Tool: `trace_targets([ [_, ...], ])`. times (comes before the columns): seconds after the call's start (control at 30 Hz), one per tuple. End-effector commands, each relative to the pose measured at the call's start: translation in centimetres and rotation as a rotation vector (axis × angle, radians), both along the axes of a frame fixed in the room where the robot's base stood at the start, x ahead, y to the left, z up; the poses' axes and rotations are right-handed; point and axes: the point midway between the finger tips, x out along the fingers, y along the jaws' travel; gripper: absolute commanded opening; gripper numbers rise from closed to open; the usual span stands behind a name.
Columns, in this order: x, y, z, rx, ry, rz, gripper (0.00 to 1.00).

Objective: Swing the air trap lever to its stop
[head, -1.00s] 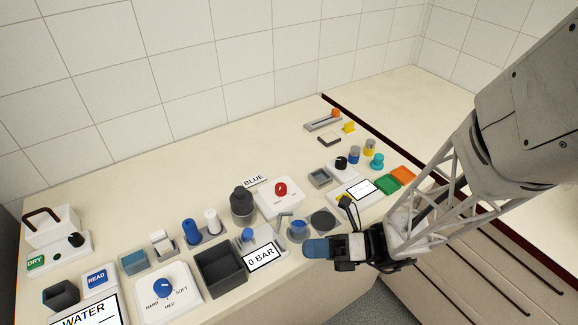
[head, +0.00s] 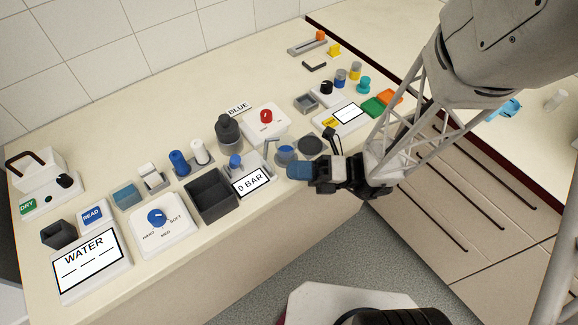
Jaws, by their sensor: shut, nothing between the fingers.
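No part in the head view is labelled as the air trap lever, so I cannot tell for sure which it is. A red knob or lever (head: 266,116) sits on a white box (head: 262,129) behind the "0 BAR" display (head: 251,182). A thin grey bent bar (head: 269,146) stands beside a blue knob (head: 235,160) just behind that display.
A dark grey open bin (head: 211,193) stands left of the display. A dark round disc (head: 310,145) lies behind my gripper. A dark grey bottle (head: 229,132) stands beside the white box. Green (head: 373,107) and orange blocks lie close to my arm.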

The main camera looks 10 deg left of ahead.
Motion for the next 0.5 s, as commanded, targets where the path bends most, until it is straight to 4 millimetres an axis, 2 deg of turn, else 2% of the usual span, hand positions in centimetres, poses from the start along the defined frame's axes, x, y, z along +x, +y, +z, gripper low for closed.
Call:
trace_targets([
  [0.5, -0.8, 3.1, 0.8, 0.0, -0.002, 0.003, 0.0],
])
